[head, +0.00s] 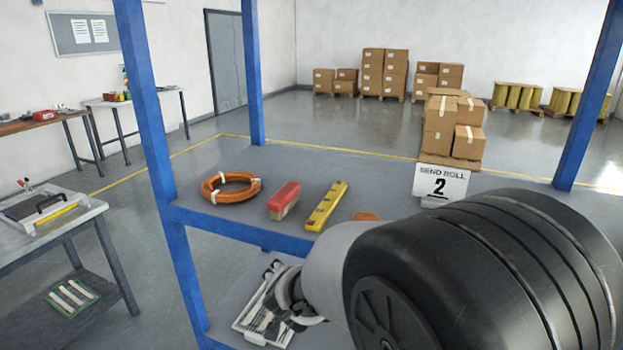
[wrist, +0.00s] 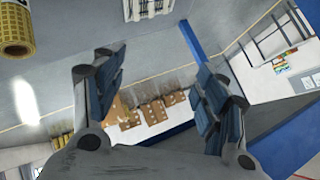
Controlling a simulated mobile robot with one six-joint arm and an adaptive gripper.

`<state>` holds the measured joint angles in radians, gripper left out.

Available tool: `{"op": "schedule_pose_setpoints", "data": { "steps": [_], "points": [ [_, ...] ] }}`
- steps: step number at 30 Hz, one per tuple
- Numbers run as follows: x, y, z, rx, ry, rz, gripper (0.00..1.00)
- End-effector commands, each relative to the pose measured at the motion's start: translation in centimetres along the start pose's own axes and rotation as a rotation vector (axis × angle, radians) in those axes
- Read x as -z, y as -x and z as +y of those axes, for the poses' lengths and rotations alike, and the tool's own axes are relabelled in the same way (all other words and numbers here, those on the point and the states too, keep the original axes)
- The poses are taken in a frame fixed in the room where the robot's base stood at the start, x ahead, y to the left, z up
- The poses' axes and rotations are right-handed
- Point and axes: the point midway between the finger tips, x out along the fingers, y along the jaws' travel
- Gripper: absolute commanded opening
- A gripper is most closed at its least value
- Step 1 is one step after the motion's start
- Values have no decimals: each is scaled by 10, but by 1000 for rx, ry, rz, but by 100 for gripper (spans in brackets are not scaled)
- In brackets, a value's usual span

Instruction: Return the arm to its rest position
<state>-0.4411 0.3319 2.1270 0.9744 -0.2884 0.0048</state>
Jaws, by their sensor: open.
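My gripper (wrist: 162,72) shows in the wrist view with its two dark padded fingers spread wide apart and nothing between them. In the head view, my arm's large black and grey links fill the lower right. They hide part of the blue-framed shelf (head: 245,232). Some grey and black pieces show at the arm's left end over the lower shelf, but I cannot tell there how the fingers stand.
An orange cable coil (head: 230,187), a red-topped block (head: 284,200) and a yellow level (head: 326,206) lie on the upper shelf. A sign marked 2 (head: 440,183) stands at its back edge. Blue posts (head: 150,120) flank it. A workbench (head: 45,225) stands left; cartons (head: 440,125) are behind.

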Motion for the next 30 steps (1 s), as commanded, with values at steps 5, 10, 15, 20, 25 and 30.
{"op": "schedule_pose_setpoints", "data": {
  "steps": [5,10,15,20,25,30],
  "points": [
    [24,87,1,98,146,-127,66],
    [22,169,40,95,324,-230,66],
    [9,243,110,-8,491,-313,66],
    [-5,292,173,-144,590,-370,66],
    [-14,319,209,-235,629,-402,66],
    [-15,323,216,-254,636,-410,66]
  ]
}}
